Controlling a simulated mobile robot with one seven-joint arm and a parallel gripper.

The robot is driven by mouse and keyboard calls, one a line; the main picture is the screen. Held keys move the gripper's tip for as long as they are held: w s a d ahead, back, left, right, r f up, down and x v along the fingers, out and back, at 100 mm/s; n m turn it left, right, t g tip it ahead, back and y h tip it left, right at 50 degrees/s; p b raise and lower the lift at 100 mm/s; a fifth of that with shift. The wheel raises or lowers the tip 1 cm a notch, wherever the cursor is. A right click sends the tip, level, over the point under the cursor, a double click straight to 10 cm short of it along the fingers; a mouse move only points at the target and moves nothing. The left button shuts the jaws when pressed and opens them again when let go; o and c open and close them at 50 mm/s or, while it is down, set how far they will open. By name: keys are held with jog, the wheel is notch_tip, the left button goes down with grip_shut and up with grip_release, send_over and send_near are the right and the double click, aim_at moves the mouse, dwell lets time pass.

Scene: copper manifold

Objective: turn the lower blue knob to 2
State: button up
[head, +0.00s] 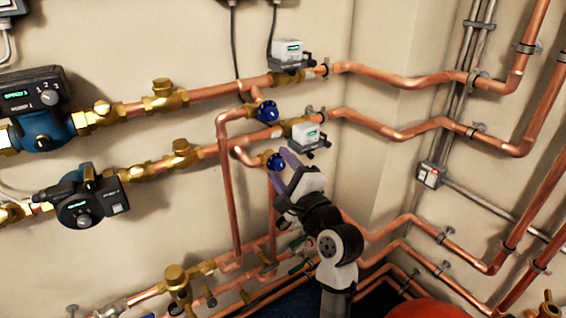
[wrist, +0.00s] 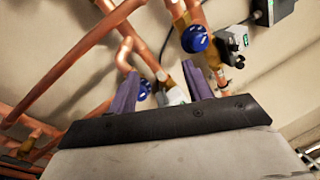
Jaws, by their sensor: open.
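The lower blue knob (head: 275,161) sits on a brass valve where a copper pipe bends, in the head view. My gripper (head: 287,158), with purple fingers, is close to its right side. I cannot tell from the head view whether they touch. In the wrist view my gripper (wrist: 161,72) has its two fingers spread apart with no thing clamped between them. Two blue knobs show there, one smaller (wrist: 145,90) beside the left finger and one larger (wrist: 194,39) above the right finger; I cannot tell for certain which is the lower one. The knob's number marks are not readable.
The upper blue knob (head: 267,111) is just above. A grey-white actuator box (head: 306,134) stands close to the right of the lower knob, with another box (head: 287,54) higher up. Copper risers (head: 228,190) run down at left. Pumps (head: 85,205) are further left.

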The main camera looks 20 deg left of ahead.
aim_at(281, 167)
jog(key=d+f+m+g+h, duration=0.1)
jog(key=d+f+m+g, duration=0.1)
jog(key=d+f+m, duration=0.5)
jog(key=shift+n, duration=0.3)
jog(key=p+x, duration=0.1)
jog(key=x, duration=0.3)
jog(key=p+x, duration=0.1)
jog(key=x, duration=0.4)
jog(key=p+x, duration=0.1)
jog(key=x, duration=0.3)
jog(key=shift+w+d+r, duration=0.15)
jog(key=shift+w+r, duration=0.1)
jog(key=shift+w, duration=0.2)
jog(key=shift+c, duration=0.4)
jog(key=c, duration=0.9)
jog(key=n, duration=0.3)
jog(key=shift+f+b, duration=0.1)
jog(key=shift+b, duration=0.2)
jog(key=n+b, duration=0.1)
jog(key=n, duration=0.3)
jog(key=shift+n+b, duration=0.3)
jog(key=shift+n, duration=0.2)
